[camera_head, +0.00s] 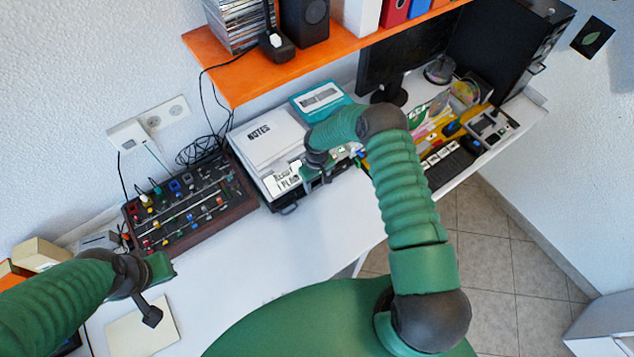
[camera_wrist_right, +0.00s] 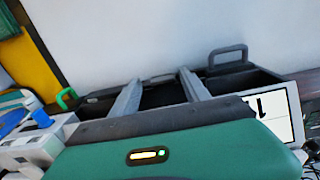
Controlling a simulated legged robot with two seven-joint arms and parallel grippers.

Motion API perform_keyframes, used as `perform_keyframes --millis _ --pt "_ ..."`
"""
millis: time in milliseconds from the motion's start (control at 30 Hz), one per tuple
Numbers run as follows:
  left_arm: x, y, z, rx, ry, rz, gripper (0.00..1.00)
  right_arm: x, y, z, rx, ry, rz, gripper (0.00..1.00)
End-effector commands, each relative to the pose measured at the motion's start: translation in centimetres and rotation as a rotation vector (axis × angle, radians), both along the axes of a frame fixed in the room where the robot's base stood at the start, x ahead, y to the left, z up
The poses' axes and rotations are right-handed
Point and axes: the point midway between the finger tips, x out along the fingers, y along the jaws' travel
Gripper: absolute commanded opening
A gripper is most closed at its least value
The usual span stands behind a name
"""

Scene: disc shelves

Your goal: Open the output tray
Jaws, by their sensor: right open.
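A paper unit with a white sheet marked "NOTES" (camera_head: 270,143) stands at the back of the desk. A dark tray with a raised handle (camera_head: 289,209) shows at its lower front. In the right wrist view the dark tray edge (camera_wrist_right: 262,78) carries a grey handle (camera_wrist_right: 228,56), and a green handle (camera_wrist_right: 65,98) stands further left. My right gripper (camera_head: 318,180) is at the unit's front; the wrist view shows its two fingers (camera_wrist_right: 158,84) apart, with the grey handle to their right, not between them. My left gripper (camera_head: 155,293) is over the front-left desk, its jaws unclear.
A mixer-like board with knobs (camera_head: 190,205) lies left of the unit. A keyboard (camera_head: 450,165) and colourful stationery are to the right. An orange shelf (camera_head: 300,57) overhangs the back. The white desk (camera_head: 270,255) is clear in front of the unit.

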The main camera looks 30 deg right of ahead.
Motion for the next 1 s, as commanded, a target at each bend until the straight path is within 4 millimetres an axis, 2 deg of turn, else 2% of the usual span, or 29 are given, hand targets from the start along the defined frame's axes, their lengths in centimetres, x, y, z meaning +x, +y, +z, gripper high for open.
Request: perform_keyframes --millis 100,533,1000 --pt "0.0 0.01 -0.03 0.0 0.0 0.0 0.0 0.07 0.04 -0.03 0.001 0.0 0.0 0.55" --pt "0.0 0.01 -0.02 0.0 0.0 0.0 0.0 -0.02 -0.03 0.02 0.003 0.0 0.0 0.0" --pt "0.0 0.01 -0.02 0.0 0.0 0.001 0.0 0.03 -0.18 0.06 0.0 -0.001 0.0 0.0"
